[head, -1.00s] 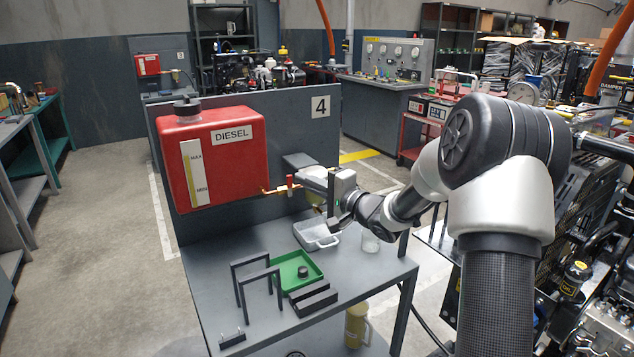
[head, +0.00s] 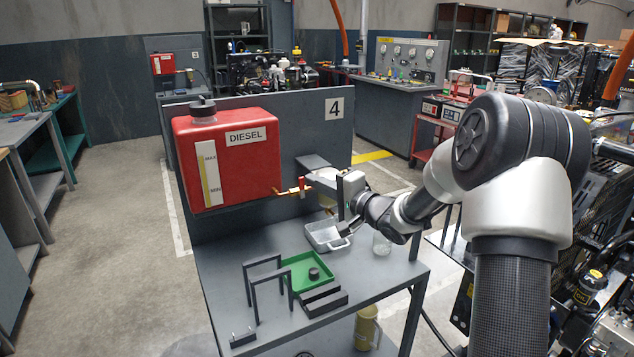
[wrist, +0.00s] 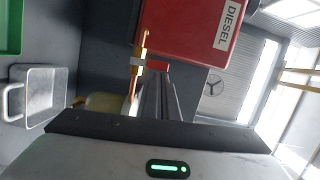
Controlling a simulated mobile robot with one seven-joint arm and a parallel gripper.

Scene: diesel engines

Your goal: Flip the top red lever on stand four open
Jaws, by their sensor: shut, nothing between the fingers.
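The red diesel tank (head: 240,172) hangs on the panel marked 4 (head: 334,108). A brass pipe (head: 287,192) leaves its right side and carries a small red lever (head: 302,184), which stands roughly upright in the head view. In the wrist view the red lever (wrist: 158,66) sticks out sideways from the brass pipe (wrist: 136,70). My gripper (head: 314,179) is right beside the lever, reaching in from the right. In the wrist view its fingers (wrist: 156,84) are together and empty, their tips close to the lever. I cannot tell whether they touch it.
Below, the grey bench (head: 235,285) holds a green tray (head: 322,287), a grey metal pan (head: 320,238), a glass jar (head: 382,243) and black stands (head: 252,272). An engine (head: 585,240) stands close on the right. The floor on the left is clear.

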